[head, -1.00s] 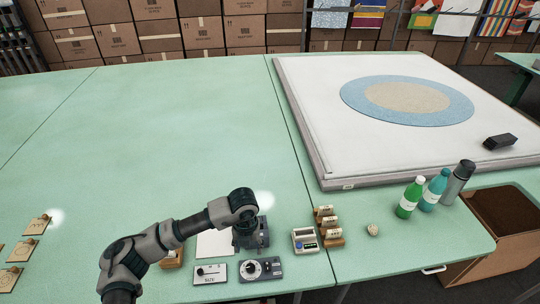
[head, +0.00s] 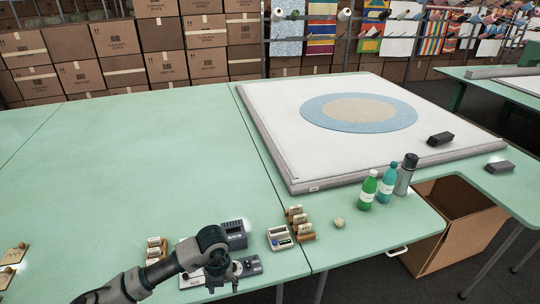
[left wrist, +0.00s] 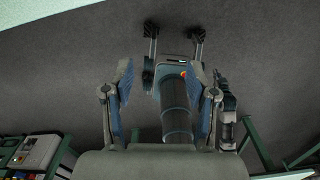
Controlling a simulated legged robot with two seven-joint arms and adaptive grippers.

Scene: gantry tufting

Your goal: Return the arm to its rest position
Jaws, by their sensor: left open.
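My left arm (head: 150,278) comes in from the lower left of the head view. My left gripper (head: 220,280) points downward at the table's front edge, in front of the small devices there. In the left wrist view my left gripper (left wrist: 163,90) has its two fingers spread apart, with nothing held between them. Behind the fingers that view shows parts of my own body and grey floor.
Green (head: 368,190) and teal (head: 386,185) bottles and a grey flask (head: 405,174) stand farther right.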

